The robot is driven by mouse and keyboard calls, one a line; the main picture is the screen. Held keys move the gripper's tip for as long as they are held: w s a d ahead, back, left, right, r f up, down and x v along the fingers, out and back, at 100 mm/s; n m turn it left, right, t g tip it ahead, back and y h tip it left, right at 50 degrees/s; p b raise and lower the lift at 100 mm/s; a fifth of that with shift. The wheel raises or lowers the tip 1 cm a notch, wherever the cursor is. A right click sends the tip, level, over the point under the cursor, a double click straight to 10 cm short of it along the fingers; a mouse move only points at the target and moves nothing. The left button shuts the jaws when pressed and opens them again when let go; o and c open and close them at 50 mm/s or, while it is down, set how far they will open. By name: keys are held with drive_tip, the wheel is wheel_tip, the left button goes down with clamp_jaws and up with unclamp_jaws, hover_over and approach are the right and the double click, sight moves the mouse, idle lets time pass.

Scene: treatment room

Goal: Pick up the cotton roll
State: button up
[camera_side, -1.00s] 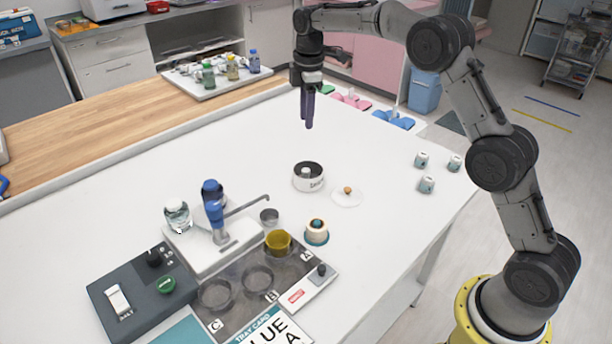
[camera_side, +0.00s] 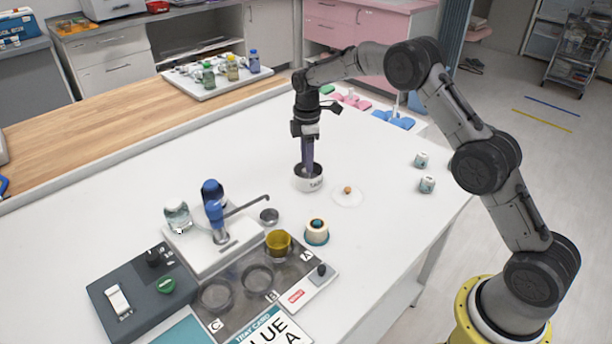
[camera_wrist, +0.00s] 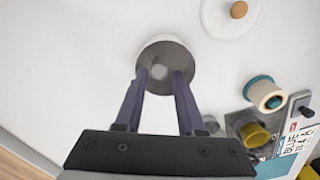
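The pot stands on the white table in the side view (camera_side: 309,184); there my fingers hide the roll. My gripper (camera_wrist: 161,77) is open, its two purple fingers reaching down at the pot's mouth, one on each side of the roll. A gap shows between each fingertip and the roll. In the side view my gripper (camera_side: 308,172) points straight down, with its tips at the pot's opening.
A white lid (camera_side: 348,197) with a brown knob lies right of the pot. Small jars (camera_side: 427,185) stand right. The table left of the pot is clear.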

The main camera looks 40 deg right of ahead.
sight(306, 175)
drive_tip(key=shift+f, duration=1.5)
clamp_jaws()
drive_tip(key=shift+r, duration=0.2)
